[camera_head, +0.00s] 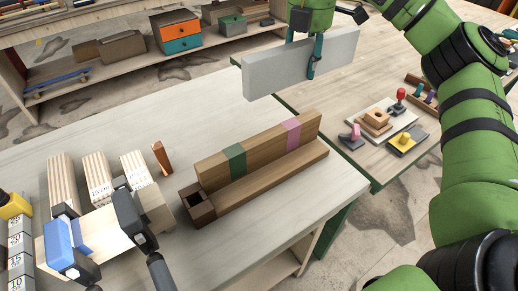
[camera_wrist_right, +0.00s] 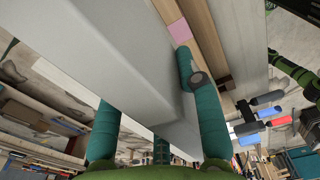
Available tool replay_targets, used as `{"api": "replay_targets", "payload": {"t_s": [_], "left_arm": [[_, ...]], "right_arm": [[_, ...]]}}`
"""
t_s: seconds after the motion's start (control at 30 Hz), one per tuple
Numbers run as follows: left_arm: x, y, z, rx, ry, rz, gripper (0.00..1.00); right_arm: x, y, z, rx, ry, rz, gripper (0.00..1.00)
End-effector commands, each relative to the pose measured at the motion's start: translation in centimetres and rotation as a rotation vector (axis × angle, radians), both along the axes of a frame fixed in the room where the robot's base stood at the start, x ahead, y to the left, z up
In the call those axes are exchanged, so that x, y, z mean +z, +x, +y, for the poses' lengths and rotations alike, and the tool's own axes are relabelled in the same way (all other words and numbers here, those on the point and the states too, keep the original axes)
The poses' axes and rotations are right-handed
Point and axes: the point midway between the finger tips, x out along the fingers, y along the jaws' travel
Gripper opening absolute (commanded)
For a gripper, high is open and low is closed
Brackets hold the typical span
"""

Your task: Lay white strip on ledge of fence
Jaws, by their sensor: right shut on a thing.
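The white strip (camera_head: 302,66) is a long flat pale board, held in the air on its long edge beyond the fence. My right gripper (camera_head: 315,62) is shut on it from above, right of its middle. In the right wrist view the strip (camera_wrist_right: 105,60) fills the left and middle, between the teal fingers. The fence (camera_head: 262,146) is a brown wooden bar on the bench with green and pink bands. Its lower ledge (camera_head: 265,178) runs along the near side and is bare. The strip is apart from the fence. My left gripper is not in view.
A dark hollow block (camera_head: 197,205) stands at the ledge's left end. Striped wooden blocks (camera_head: 98,178) and black-handled tools (camera_head: 130,215) crowd the bench's left side. The bench top (camera_head: 285,225) before the ledge is clear. Another table (camera_head: 350,105) holds small knobbed pieces.

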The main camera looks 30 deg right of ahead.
Motion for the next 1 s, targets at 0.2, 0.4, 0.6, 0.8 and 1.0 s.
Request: {"api": "replay_targets", "payload": {"t_s": [0.2, 0.4, 0.6, 0.8, 1.0], "left_arm": [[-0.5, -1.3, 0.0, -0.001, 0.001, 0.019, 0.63], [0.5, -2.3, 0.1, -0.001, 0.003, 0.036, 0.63], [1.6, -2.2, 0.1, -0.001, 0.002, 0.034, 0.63], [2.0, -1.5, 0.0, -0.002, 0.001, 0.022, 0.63], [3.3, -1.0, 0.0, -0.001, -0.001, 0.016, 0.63]], "right_arm": [[-0.6, -1.0, 1.6, 0.006, -0.001, 0.003, 0.0], [-2.9, -3.3, 5.7, 0.008, -0.003, 0.002, 0.0], [-5.1, -5.1, 9.0, 0.004, -0.001, 0.001, 0.0], [-6.3, -5.7, 10.1, -0.001, -0.001, 0.001, 0.0], [-9.1, -5.7, 10.1, -0.003, 0.0, 0.003, 0.0]]}}
